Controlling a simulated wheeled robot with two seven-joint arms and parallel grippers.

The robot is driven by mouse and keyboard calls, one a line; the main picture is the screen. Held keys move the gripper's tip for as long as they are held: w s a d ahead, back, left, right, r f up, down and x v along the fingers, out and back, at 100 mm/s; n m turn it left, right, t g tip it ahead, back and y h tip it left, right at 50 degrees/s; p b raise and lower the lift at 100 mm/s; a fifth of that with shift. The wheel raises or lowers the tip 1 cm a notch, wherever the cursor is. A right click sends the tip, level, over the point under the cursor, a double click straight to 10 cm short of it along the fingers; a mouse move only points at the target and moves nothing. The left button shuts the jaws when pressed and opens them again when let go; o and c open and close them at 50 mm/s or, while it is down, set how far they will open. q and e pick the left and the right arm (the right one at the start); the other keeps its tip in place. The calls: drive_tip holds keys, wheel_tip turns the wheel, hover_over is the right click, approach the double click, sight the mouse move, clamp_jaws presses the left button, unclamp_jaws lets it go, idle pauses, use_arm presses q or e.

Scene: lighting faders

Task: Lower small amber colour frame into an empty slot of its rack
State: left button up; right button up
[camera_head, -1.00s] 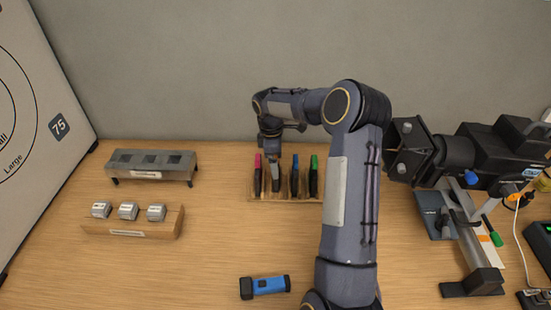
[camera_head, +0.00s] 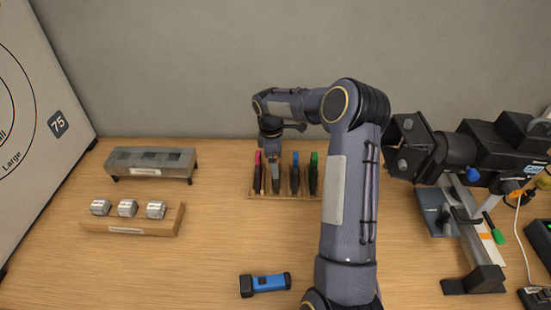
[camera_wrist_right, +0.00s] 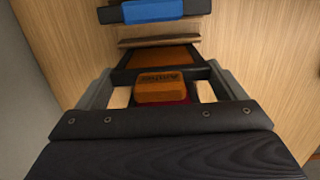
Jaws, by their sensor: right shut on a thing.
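The small amber colour frame (camera_wrist_right: 159,57) shows in the right wrist view as an amber panel in a dark border, with an orange grip block (camera_wrist_right: 157,88). My right gripper (camera_wrist_right: 160,97) is shut on this block, one finger on each side. In the head view my right gripper (camera_head: 276,178) points down over the wooden rack (camera_head: 285,195), between the pink-topped piece (camera_head: 258,172) and the blue-topped piece (camera_head: 294,173). A green-topped piece (camera_head: 313,173) stands at the right. The amber frame's lower edge is hidden, so its depth in the slot cannot be told. My left gripper is out of view.
A blue torch (camera_head: 268,284) lies in front of the rack. A grey stand (camera_head: 150,162) and a wooden holder with three metal blocks (camera_head: 130,222) are at the left. A black lamp (camera_head: 465,150) stands at the right. Table between holder and rack is clear.

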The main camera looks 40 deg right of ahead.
drive_tip(key=shift+f, duration=0.35)
drive_tip(key=o, duration=0.6)
drive_tip(key=shift+r, duration=0.2)
drive_tip(key=shift+r+p, duration=1.65)
drive_tip(key=shift+r, duration=2.2)
drive_tip(key=shift+s, duration=0.1)
